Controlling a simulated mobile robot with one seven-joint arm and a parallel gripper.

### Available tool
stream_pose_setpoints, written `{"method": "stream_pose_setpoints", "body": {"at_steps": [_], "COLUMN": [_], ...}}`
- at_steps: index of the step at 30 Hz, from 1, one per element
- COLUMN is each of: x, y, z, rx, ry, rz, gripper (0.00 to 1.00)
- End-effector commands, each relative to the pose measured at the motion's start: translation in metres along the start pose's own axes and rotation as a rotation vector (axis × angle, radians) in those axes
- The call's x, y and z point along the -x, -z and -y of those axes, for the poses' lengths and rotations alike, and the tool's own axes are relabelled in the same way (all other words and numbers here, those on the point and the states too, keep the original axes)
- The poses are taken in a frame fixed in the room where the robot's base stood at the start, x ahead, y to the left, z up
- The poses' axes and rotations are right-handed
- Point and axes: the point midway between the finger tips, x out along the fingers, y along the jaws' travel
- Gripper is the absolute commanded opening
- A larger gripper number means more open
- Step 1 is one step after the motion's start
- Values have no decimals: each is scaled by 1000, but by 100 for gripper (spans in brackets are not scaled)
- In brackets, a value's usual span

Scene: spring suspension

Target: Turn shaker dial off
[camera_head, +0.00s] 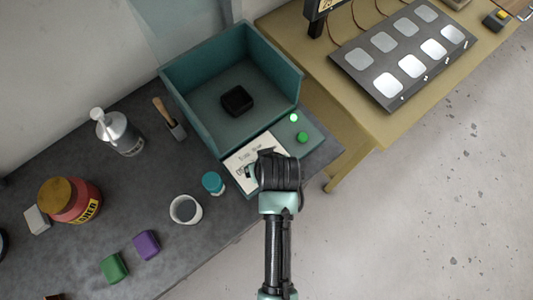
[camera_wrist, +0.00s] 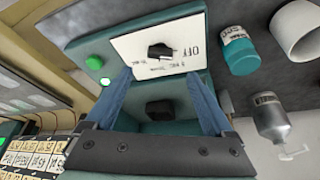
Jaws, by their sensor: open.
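The shaker is a teal open-topped box (camera_head: 213,117) with a white dial panel (camera_head: 241,160) at its front; the panel also shows in the wrist view (camera_wrist: 135,47). A black dial (camera_wrist: 161,51) sits on the panel, with the word OFF printed to its right. I cannot tell the dial's exact setting. My gripper (camera_wrist: 157,76) is open, its two blue fingers apart and pointing at the panel, with nothing between the tips. The dial appears just beyond the tips, not gripped. In the head view my gripper (camera_head: 262,168) covers part of the panel.
A green light (camera_head: 294,118) glows beside a green button (camera_head: 302,137) on the shaker. A black block (camera_head: 237,100) lies in the box. A teal-capped jar (camera_head: 213,183) and white cup (camera_head: 186,210) stand left of my gripper. Floor to the right is clear.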

Motion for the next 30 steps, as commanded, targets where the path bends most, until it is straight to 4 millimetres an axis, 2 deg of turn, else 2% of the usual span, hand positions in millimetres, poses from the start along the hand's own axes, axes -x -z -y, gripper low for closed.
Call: {"method": "stream_pose_setpoints", "body": {"at_steps": [6,10,30], "x": [30,39,42], "y": [0,0,0], "z": [0,0,0], "rx": [0,-1,0], "ry": [-1,-1,0], "rz": [-1,0,1], "gripper": [88,88,88]}}
